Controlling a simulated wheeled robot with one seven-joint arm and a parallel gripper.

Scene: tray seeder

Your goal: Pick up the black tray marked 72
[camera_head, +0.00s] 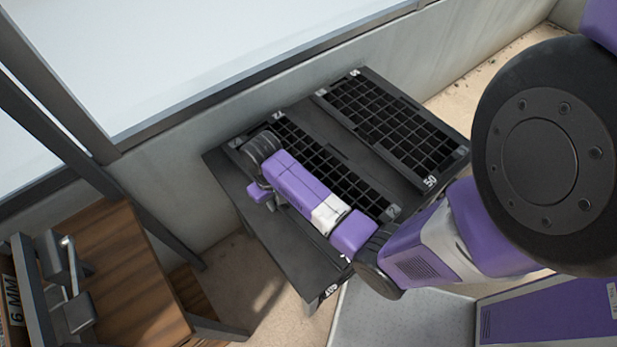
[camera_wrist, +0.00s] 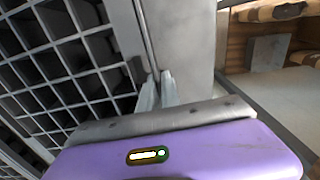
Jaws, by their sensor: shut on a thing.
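The black tray (camera_head: 392,211) with a grid of square cells lies on a dark table in the head view. Its end label shows a 7; my arm covers much of the tray's left side. In the wrist view its cells (camera_wrist: 60,62) fill the left, and its rim (camera_wrist: 138,40) runs up to my fingers. My gripper (camera_wrist: 157,90) is shut on the tray's side rim, with the fingertips close together. In the head view my gripper (camera_head: 264,195) is at the tray's left long side, its fingertips mostly hidden. The tray appears flat on the table.
A second black tray (camera_head: 430,182) marked 50 lies to the right on the same table (camera_head: 228,180). A pale wall (camera_head: 185,150) stands behind. A wooden bench (camera_head: 145,270) with grey metal fittings is at lower left. A bare table strip lies left of the held tray.

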